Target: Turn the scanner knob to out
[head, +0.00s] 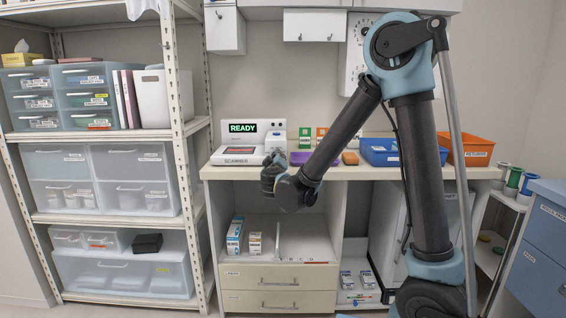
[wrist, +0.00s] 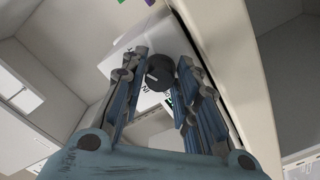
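The scanner (head: 235,152) is a white unit on the counter at left of centre in the head view, with a dark display panel (head: 243,128) reading READY in green. In the wrist view the dark round knob (wrist: 160,72) sits on the scanner's white face, with a pale pointer line on it. Partly covered lettering and a small green mark show beside it. My gripper (wrist: 164,60) is open, with one finger on each side of the knob; I cannot tell whether they touch it. In the head view my gripper (head: 274,168) is at the scanner's right side and the knob is not visible.
The counter (head: 350,172) also holds small boxes, a blue bin (head: 380,153) and an orange bin (head: 472,150) to the right. A shelving rack (head: 178,80) with drawers stands at left. Open shelf space lies below the counter.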

